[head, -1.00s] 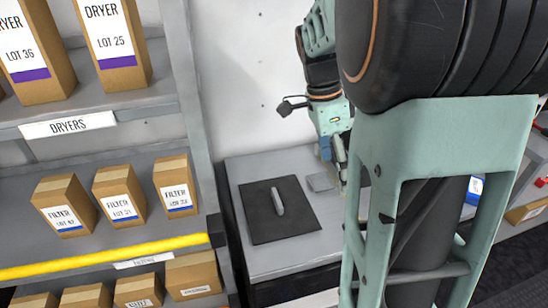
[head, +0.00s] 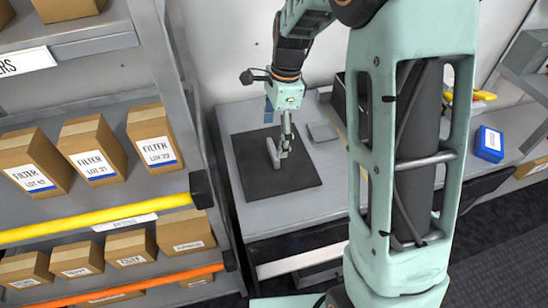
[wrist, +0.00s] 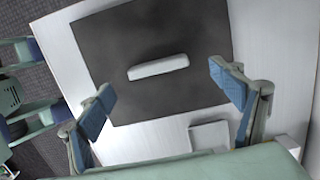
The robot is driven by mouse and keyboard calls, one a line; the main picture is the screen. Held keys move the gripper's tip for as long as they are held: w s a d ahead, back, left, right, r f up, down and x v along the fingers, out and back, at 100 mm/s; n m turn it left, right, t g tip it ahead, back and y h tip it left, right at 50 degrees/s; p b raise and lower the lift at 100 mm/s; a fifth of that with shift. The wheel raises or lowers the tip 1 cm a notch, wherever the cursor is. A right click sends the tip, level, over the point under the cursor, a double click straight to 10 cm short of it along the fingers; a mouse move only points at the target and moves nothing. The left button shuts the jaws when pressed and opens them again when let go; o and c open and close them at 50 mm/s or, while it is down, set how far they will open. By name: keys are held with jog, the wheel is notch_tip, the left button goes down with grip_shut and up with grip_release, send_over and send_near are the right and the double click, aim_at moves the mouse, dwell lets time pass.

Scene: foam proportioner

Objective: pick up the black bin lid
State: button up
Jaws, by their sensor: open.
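The black bin lid (head: 294,186) is a flat dark square lying on the grey cabinet top. It has a light grey bar handle (head: 272,153) at its middle. In the wrist view the lid (wrist: 130,85) and its handle (wrist: 158,67) show ahead of and between my fingers. My gripper (head: 283,148) is above the lid, close to the handle in the head view, and partly covers the lid behind it. In the wrist view my gripper (wrist: 168,92) is open wide, with blue pads either side and nothing between them.
A small grey square plate (head: 322,132) lies beside the lid on the cabinet top (head: 262,214). A shelf with filter boxes (head: 152,138) stands at left, with a yellow rail (head: 95,219). A blue box (head: 489,144) sits at right. A wall is behind.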

aim_at(273, 149)
jog(key=shift+s+a+f, duration=0.1)
jog(key=shift+a+f, duration=0.1)
jog(key=shift+f, duration=1.15)
jog(key=shift+s+a+f, duration=0.1)
jog(key=shift+a+f, duration=0.05)
jog(key=shift+f, duration=1.2)
jog(key=c, duration=1.4)
jog(key=shift+o, duration=0.2)
jog(key=shift+r, duration=0.15)
